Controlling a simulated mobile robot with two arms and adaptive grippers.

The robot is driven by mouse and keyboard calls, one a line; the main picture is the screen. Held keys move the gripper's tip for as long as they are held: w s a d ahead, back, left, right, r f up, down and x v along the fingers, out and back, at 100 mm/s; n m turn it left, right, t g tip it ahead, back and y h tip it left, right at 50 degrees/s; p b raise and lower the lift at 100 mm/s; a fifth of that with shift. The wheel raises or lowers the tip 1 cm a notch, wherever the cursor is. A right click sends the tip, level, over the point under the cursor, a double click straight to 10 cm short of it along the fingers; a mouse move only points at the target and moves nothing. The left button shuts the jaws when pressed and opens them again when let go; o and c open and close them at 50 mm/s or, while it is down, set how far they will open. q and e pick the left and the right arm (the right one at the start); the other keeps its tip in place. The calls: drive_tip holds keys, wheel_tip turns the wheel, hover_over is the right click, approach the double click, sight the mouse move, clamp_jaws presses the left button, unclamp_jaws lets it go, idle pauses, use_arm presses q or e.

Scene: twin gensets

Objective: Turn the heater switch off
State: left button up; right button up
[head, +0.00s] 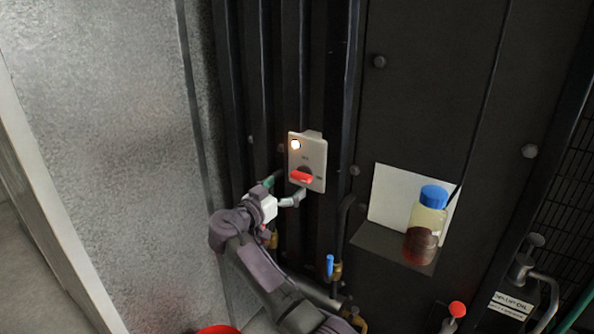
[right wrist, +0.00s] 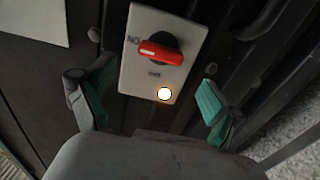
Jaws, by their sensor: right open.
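The heater switch is a pale box (head: 308,160) on the dark ribbed panel, with a red rotary handle (head: 301,177) and a lit lamp (head: 295,144). In the right wrist view the red handle (right wrist: 160,52) lies crosswise, its white mark towards the ON label, which appears upside down. The OFF label (right wrist: 154,74) sits between handle and lamp (right wrist: 164,94). My right gripper (head: 285,188) is just below and left of the box. Its green-padded fingers (right wrist: 150,98) are spread and empty, apart from the handle. My left gripper is out of view.
A jar with a blue lid (head: 432,196) stands on a small shelf (head: 385,246) to the right. A blue-handled valve (head: 330,264) and pipes are below the switch. A red-knobbed lever (head: 457,310) is at lower right. A grey metal wall (head: 110,120) fills the left.

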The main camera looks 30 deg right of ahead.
sight(298, 178)
drive_tip(key=p+x, duration=0.1)
drive_tip(key=x, duration=0.3)
drive_tip(key=shift+w+d+r+p, duration=0.15)
drive_tip(key=shift+d+p, duration=0.15)
drive_tip(key=shift+w+d, duration=0.3)
drive_tip(key=shift+d, duration=0.35)
drive_tip(key=shift+c, duration=0.4)
drive_tip(key=shift+f, duration=0.25)
drive_tip(key=c, duration=1.1)
